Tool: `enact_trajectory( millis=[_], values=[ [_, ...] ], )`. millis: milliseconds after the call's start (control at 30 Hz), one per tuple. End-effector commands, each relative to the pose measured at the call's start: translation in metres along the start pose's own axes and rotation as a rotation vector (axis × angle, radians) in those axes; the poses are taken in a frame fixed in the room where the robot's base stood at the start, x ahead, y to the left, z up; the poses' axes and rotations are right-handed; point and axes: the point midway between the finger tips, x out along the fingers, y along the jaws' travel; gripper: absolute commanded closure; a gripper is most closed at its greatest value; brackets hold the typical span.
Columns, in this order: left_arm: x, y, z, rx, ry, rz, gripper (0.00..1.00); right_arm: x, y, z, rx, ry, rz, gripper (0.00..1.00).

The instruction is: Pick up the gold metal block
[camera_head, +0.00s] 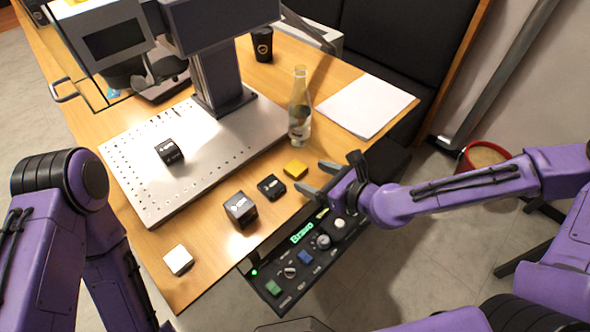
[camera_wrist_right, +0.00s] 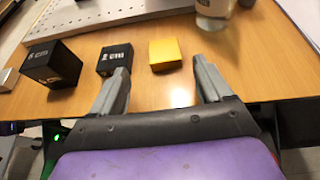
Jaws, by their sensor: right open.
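The gold metal block (camera_head: 295,169) lies flat on the wooden table, near its front right edge. In the right wrist view the gold block (camera_wrist_right: 165,54) sits ahead of my right gripper, between the lines of its two fingers. My right gripper (camera_head: 318,179) is open and empty, just to the right of the block and apart from it. In the right wrist view its fingers (camera_wrist_right: 163,82) are spread wide. My left arm shows at the left, but its gripper is out of view.
A black block (camera_head: 271,187) stands close left of the gold one, with a larger black cube (camera_head: 240,210) and a silver block (camera_head: 178,260) beyond. A glass bottle (camera_head: 299,112) stands behind. Another black block (camera_head: 169,151) is on the perforated plate (camera_head: 150,200). A control panel (camera_head: 300,262) is below the edge.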

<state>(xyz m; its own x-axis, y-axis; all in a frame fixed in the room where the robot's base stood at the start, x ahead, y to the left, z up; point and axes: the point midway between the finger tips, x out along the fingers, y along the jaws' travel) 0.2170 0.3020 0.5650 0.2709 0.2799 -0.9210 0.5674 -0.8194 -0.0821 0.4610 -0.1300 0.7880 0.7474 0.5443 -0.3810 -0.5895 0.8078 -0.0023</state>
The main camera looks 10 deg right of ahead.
Motion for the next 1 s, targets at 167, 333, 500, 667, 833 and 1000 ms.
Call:
enact_trajectory(
  millis=[167,333,500,667,833,1000],
  values=[
    [0.0,0.0,0.0,0.0,0.001,0.001,0.57,0.02,-0.001,0.001,-0.002,0.001,0.001,0.21],
    [-0.002,0.0,-0.001,0.0,0.001,0.001,0.57,0.051,-0.005,0.001,-0.004,0.002,0.002,0.21],
    [-0.002,0.0,-0.001,0.0,0.001,0.001,0.57,0.062,-0.005,0.002,0.001,0.0,0.001,0.21],
    [-0.002,0.0,-0.001,0.0,0.001,0.001,0.57,0.061,-0.005,0.002,0.001,0.0,0.0,0.25],
    [-0.001,0.0,-0.001,0.0,0.001,0.001,0.57,0.061,-0.005,0.002,0.001,0.0,0.0,0.8],
    [-0.002,0.0,-0.001,0.0,0.001,0.001,0.57,0.061,-0.005,0.002,0.001,0.0,0.0,0.8]
  ],
)
